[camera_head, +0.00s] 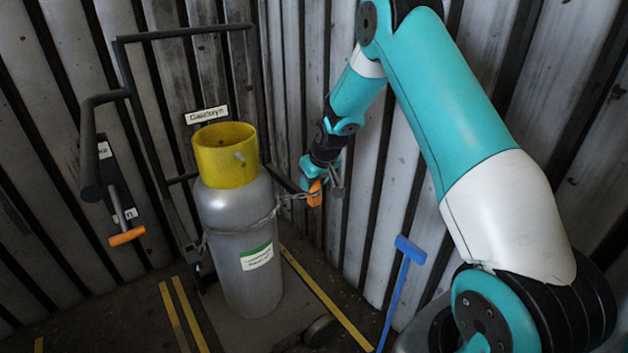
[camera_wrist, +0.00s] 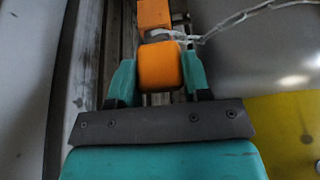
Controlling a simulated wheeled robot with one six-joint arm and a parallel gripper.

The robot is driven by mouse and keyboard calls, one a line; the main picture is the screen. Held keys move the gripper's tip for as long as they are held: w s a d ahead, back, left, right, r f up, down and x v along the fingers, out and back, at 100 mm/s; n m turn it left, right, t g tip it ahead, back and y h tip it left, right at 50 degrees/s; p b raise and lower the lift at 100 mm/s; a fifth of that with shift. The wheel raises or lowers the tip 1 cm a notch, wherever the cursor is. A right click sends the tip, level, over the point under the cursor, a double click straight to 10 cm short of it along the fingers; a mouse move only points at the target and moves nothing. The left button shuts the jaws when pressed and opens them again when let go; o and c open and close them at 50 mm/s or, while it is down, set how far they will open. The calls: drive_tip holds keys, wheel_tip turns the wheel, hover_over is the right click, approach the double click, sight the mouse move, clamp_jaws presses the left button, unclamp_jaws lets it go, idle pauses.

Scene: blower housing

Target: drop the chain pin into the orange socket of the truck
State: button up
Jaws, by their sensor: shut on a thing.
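My gripper (camera_head: 312,178) is beside the truck, right of the gas cylinder. In the wrist view its teal fingers (camera_wrist: 160,75) are shut on an orange block, which I take as the head of the chain pin (camera_wrist: 160,62). Just beyond it is another orange block (camera_wrist: 153,14), likely the socket; a pale piece shows between the two. In the head view an orange part (camera_head: 314,194) shows just below my fingers; I cannot tell pin from socket there. The chain (camera_wrist: 245,17) runs from near these blocks to the cylinder. How far the pin is in the socket is hidden.
The grey cylinder (camera_head: 230,215) with yellow collar (camera_head: 213,158) stands on the dark truck (camera_head: 126,80), the chain around it. An orange-handled tool (camera_head: 126,237) hangs at left. A blue-handled tool (camera_head: 409,249) leans at right. Ribbed walls stand close behind.

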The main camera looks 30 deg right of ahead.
drive_tip(key=shift+f, duration=0.1)
idle(0.3)
drive_tip(key=o, duration=1)
drive_tip(key=p+v, duration=0.3)
drive_tip(key=v, duration=1.4)
drive_tip(key=s+a+r+n+y, duration=0.1)
drive_tip(key=s+a+r, duration=0.15)
drive_tip(key=a, duration=0.35)
drive_tip(key=s+a+r+n+g+y, duration=0.1)
drive_tip(key=s+a+r, duration=0.1)
drive_tip(key=s+a, duration=0.25)
drive_tip(key=s+a+r+n+y, duration=0.1)
drive_tip(key=s+a+r, duration=0.15)
drive_tip(key=a, duration=0.45)
drive_tip(key=s+a+r+n+g, duration=0.1)
drive_tip(key=s+a, duration=0.2)
drive_tip(key=s, duration=0.4)
drive_tip(key=s+a+r+n+g+y, duration=0.1)
drive_tip(key=s+a+n, duration=0.15)
drive_tip(key=s, duration=0.35)
drive_tip(key=s+a+g, duration=0.2)
drive_tip(key=s+a, duration=0.2)
drive_tip(key=s, duration=0.3)
wheel_tip(320, 180, up, 20)
drive_tip(key=p, duration=1.9)
drive_tip(key=shift+d, duration=0.15)
